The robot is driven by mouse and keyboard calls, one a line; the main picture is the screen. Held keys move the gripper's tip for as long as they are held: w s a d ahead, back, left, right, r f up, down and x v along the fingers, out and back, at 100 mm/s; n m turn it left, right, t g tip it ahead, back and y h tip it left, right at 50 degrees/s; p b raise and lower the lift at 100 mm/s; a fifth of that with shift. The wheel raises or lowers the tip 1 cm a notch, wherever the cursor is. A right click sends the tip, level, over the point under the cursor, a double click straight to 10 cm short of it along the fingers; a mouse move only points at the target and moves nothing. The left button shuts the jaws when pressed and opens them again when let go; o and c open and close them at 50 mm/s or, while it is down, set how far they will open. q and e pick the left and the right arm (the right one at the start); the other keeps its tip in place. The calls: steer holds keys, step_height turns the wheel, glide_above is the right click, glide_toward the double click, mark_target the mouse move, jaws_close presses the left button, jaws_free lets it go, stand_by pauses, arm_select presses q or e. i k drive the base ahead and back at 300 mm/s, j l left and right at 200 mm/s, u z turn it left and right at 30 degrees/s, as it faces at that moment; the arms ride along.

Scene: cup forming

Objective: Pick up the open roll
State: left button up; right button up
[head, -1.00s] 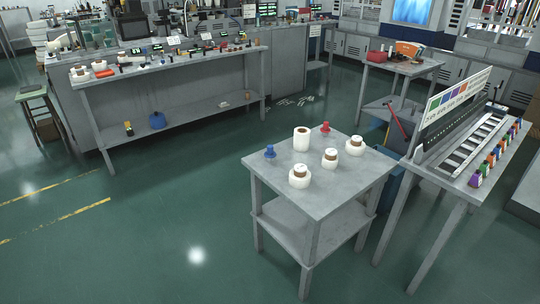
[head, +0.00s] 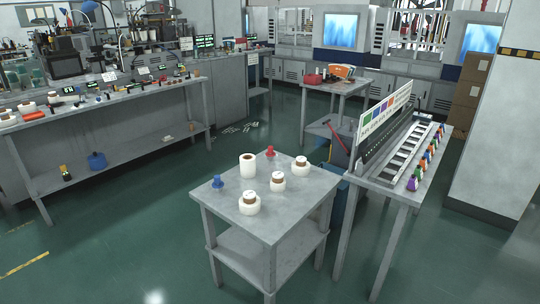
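A small grey table (head: 232,214) stands in the lower middle of the head view. On it stands a plain white roll (head: 247,168) with an open brown top, upright near the back left corner. Three white rolls with brown middles and white tops also stand there: one at the front (head: 250,204), one in the middle (head: 278,182) and one at the right (head: 301,167). A blue piece (head: 217,182) is at the left edge and a red piece (head: 270,152) at the back corner. Neither of my grippers is in view.
A bench with a sign board (head: 385,112) and several coloured bottles (head: 413,183) stands close to the table's right. A long workbench (head: 150,88) is at the left. Green floor (head: 120,230) is open in front and to the left.

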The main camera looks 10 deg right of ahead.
mark_target(248, 161)
steer(key=i+j+z, duration=0.15)
steer(key=i+j, duration=0.5)
steer(key=j, duration=0.15)
